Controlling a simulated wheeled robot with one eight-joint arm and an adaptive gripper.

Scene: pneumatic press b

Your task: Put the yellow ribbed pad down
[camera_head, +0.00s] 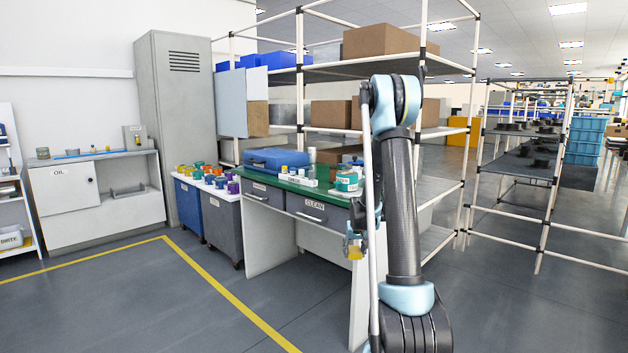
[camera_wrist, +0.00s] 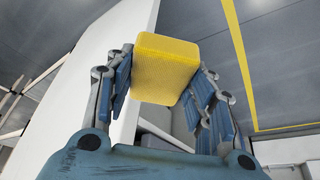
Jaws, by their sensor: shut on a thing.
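The yellow ribbed pad (camera_wrist: 165,70) is a rounded yellow block between the two blue fingers of my gripper (camera_wrist: 164,76) in the wrist view. My gripper is shut on it, one finger on each side. The pad looks clear of any surface. In the head view, my gripper (camera_head: 354,245) hangs low in front of the right end of the green-topped bench, with a small yellow bit of the pad (camera_head: 355,253) showing. My arm hides part of the bench and shelf behind.
The green bench (camera_head: 285,184) holds a blue case (camera_head: 277,160), a teal-labelled tin (camera_head: 346,181) and small items. Two bins of coloured parts stand left of it. White-framed racks stand behind and right. Grey floor with a yellow line (camera_head: 228,299) is open at left.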

